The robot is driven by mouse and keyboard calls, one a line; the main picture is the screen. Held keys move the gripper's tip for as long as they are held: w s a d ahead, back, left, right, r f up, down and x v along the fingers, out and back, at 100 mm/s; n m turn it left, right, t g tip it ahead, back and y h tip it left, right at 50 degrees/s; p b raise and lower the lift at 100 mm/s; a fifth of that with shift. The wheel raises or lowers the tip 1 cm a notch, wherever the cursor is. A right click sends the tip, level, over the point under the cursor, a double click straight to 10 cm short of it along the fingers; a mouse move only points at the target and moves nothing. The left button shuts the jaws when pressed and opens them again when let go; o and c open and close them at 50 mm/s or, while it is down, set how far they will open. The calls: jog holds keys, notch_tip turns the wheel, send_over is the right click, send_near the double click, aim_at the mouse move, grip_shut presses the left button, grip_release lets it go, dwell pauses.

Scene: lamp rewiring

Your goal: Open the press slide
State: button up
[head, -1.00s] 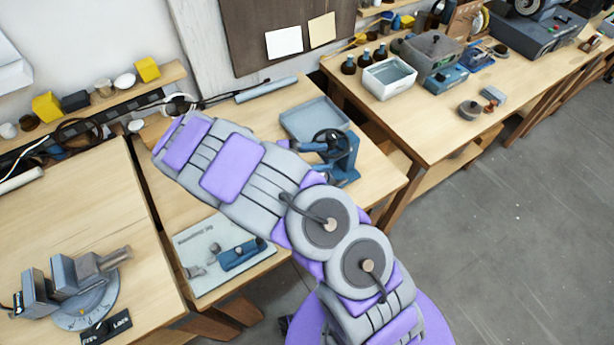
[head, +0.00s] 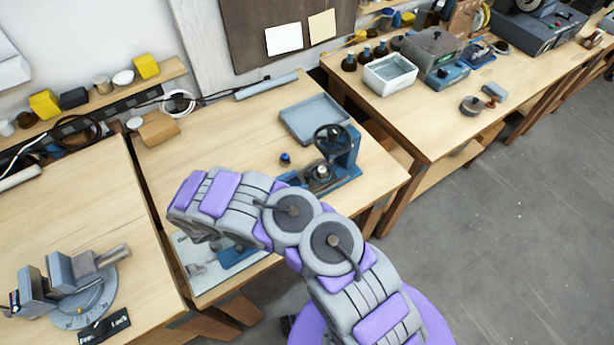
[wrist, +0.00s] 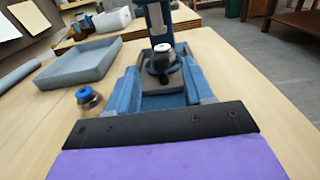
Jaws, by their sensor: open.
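The blue press (head: 340,160) with its dark handwheel (head: 331,141) stands at the front right of the middle bench. My gripper is open, with nothing seen held. Contact with the slide cannot be seen.
A small blue-topped part (head: 285,159) stands left of the press; it also shows in the wrist view (wrist: 88,98). A grey tray (head: 313,118) lies behind. A pale board (head: 205,268) is partly under my arm. A vise (head: 72,280) stands at left. The bench's left middle is clear.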

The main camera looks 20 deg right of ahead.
aim_at(307, 175)
jog(key=x, duration=0.4)
jog(key=shift+w+d, duration=0.2)
jog(key=shift+d, duration=0.15)
jog(key=shift+d, duration=0.2)
jog(key=c, duration=0.4)
jog(key=shift+a, duration=0.1)
grip_shut()
